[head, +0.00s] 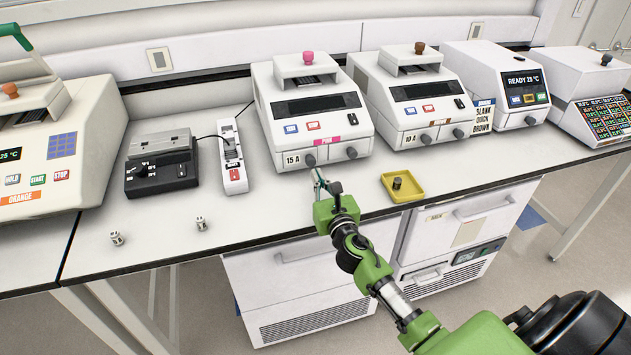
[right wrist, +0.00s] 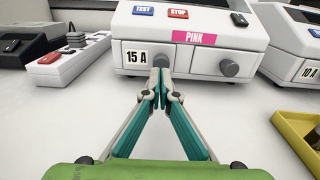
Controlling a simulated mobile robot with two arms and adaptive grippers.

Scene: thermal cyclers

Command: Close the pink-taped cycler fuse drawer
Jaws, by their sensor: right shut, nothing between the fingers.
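The pink-taped cycler (head: 315,110) stands on the bench in the middle of the head view, with a pink knob on top and a tape reading PINK (right wrist: 194,38) on its front. Its lower front has a drawer face labelled 15 A (right wrist: 137,57) at left, with a round grey knob (head: 310,160), and another grey knob (right wrist: 229,68) at right. My right gripper (right wrist: 161,70) is shut and empty, its fingertips right at the 15 A knob and partly hiding it. I cannot tell whether they touch, or how far the drawer stands out. My left gripper is out of view.
A brown-taped cycler (head: 415,100) stands close on the right. A yellow tray (head: 408,193) holding a dark piece lies right of my gripper. A rocker-switch block (head: 232,160) and black device (head: 160,172) stand left. Two small metal parts (head: 201,224) lie near the front edge.

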